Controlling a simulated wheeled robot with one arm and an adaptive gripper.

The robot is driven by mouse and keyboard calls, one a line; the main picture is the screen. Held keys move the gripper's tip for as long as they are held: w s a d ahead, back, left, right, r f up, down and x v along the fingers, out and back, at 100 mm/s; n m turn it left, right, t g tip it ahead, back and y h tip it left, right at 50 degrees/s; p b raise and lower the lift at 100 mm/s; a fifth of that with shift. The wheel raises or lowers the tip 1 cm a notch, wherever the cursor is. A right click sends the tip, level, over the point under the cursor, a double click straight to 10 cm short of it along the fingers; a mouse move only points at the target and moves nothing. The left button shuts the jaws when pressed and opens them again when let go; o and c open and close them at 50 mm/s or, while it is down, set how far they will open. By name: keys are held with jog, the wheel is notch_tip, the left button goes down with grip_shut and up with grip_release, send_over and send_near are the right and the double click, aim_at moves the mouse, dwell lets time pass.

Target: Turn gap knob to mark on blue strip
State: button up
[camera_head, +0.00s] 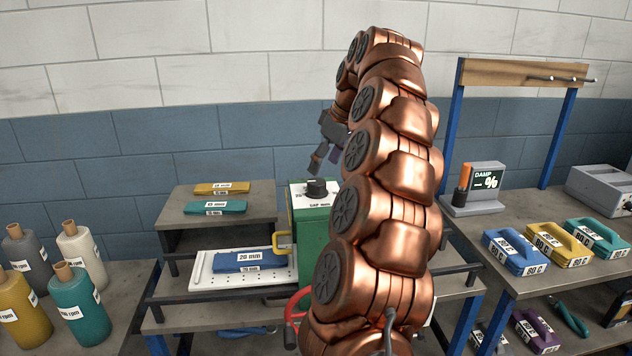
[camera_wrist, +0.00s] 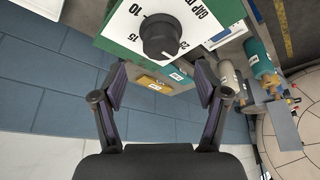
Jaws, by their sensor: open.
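The gap knob (camera_head: 316,187) is a black round knob on a white dial plate on top of a green box (camera_head: 307,240). In the head view my gripper (camera_head: 319,158) hangs just above the knob.
A yellow strip (camera_head: 222,188) and a teal strip (camera_head: 215,208) lie on the raised shelf at left. Dye cones (camera_head: 81,305) stand at far left. The right bench holds a DAMP meter (camera_head: 486,182) and coloured blocks (camera_head: 515,252). A yellow handle (camera_head: 281,242) is beside the green box.

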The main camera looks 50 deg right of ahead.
aim_at(317, 181)
jog(key=shift+p+x, duration=0.65)
jog(key=shift+x, duration=2.6)
jog(key=shift+a, duration=0.1)
jog(key=shift+c, duration=0.4)
jog(key=c, duration=1.1)
